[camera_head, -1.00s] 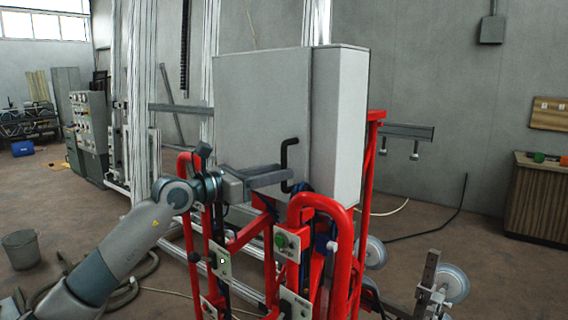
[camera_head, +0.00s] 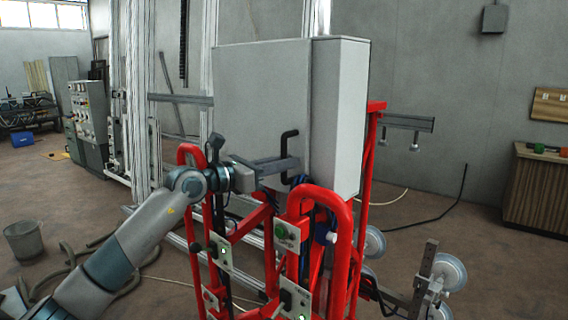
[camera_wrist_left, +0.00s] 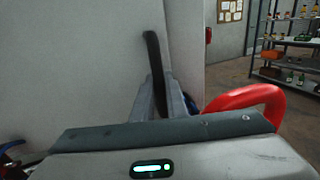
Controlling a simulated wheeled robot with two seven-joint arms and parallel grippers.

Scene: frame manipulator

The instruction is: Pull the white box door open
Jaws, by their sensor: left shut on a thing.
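The white box (camera_head: 340,120) stands on a red frame. Its door (camera_head: 255,95) is the broad flat panel facing me; I cannot tell whether a gap shows at its right edge. A black bent handle (camera_head: 289,147) sits near that edge, upright. My left gripper (camera_head: 286,168) reaches in from the left and is shut on the handle's lower part. In the left wrist view the handle (camera_wrist_left: 153,62) rises from between the two grey fingers (camera_wrist_left: 165,98), which hide its lower end. My right gripper is out of view.
The red tubular frame (camera_head: 338,210) curves up close below and right of the gripper, and its bar (camera_wrist_left: 245,97) shows in the wrist view. Suction cups (camera_head: 448,273) stand at lower right. A grey bucket (camera_head: 22,240) and hoses lie on the floor at left.

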